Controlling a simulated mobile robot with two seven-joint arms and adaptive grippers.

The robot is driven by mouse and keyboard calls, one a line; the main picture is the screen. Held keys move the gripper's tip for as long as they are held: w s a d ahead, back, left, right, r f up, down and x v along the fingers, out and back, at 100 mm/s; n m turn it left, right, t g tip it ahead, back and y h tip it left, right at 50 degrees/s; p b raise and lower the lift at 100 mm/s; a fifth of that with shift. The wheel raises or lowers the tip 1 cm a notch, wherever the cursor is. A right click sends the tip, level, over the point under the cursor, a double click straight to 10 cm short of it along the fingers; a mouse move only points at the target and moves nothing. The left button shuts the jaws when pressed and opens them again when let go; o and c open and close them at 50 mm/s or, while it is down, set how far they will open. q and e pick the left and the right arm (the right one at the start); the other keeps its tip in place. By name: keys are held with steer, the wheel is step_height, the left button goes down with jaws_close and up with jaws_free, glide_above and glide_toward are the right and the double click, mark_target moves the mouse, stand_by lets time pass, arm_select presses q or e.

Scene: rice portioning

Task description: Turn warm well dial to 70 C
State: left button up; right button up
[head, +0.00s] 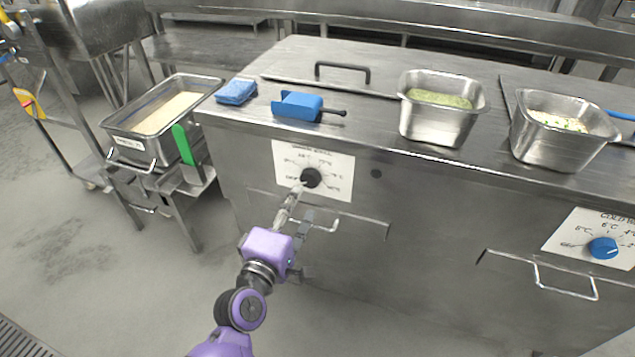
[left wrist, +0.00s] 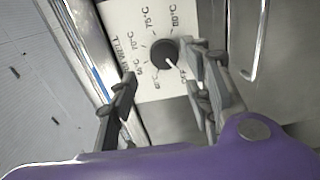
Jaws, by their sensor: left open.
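The black warm well dial (head: 311,178) sits on a white label plate (head: 338,165) on the front of the steel counter. In the left wrist view the dial (left wrist: 164,52) shows a white pointer line aimed toward the OFF mark; marks such as 70°C, 75°C and 80°C ring it. My left gripper (head: 300,204) is open just in front of and below the dial. In the left wrist view its fingers (left wrist: 160,72) are spread, the right one close beside the dial; I cannot tell whether it touches. My right gripper is not in view.
A door handle (head: 322,226) is below the plate, close to my gripper. A blue cold dial (head: 603,248) is at the right. On the counter stand a blue sponge (head: 236,92), a blue scoop (head: 298,106) and two steel pans (head: 432,125). A rice pan (head: 126,147) is at left.

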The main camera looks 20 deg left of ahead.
mark_target(308, 179)
arm_select(q)
steer(key=w, duration=0.7)
steer(key=shift+w, duration=0.15)
steer(key=shift+r, duration=0.1)
steer(key=c, duration=1)
